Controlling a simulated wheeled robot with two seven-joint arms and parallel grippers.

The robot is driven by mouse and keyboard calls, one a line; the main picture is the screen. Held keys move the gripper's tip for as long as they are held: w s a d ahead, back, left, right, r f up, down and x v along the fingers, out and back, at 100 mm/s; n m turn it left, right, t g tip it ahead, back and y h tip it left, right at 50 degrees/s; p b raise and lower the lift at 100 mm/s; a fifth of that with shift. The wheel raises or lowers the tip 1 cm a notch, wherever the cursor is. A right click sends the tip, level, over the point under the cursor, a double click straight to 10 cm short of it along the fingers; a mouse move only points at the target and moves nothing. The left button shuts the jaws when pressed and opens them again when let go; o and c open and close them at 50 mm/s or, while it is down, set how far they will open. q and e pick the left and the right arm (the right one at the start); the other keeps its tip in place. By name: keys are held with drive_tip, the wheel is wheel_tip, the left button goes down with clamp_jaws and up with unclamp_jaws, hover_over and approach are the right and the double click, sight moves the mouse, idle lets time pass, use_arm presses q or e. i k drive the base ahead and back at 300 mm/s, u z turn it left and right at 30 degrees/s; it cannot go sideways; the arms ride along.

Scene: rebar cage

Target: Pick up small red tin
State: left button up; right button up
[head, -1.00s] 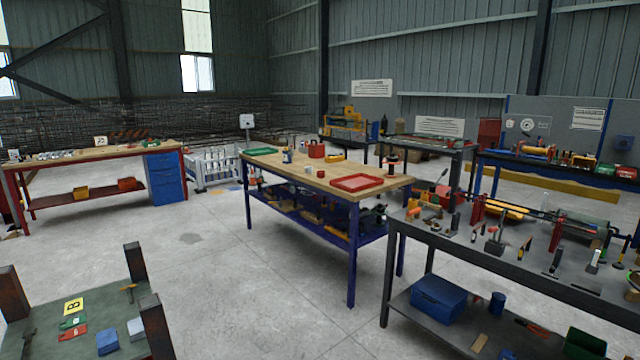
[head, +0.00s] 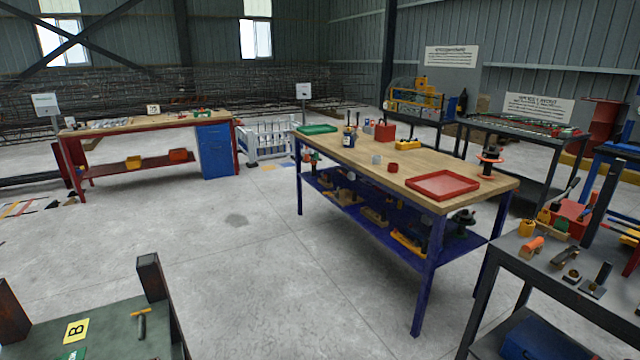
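A small red round tin (head: 392,170) sits on the wooden top of the blue-legged workbench (head: 425,181), just left of a red tray (head: 442,185). A small pale cylinder (head: 376,159) stands a little to its left. A larger red container with a handle (head: 385,131) stands farther back on the same top. Neither of my grippers is in view.
A dark metal bench (head: 590,285) with tools stands at the right front. A low green-topped table with rusty posts (head: 110,335) is at the left front. A red-legged bench (head: 150,122) stands at the back left. Open concrete floor (head: 260,270) lies between them.

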sight(393, 167)
drive_tip(key=z, duration=0.3)
drive_tip(key=i, duration=1.95)
drive_tip(key=z, duration=0.7)
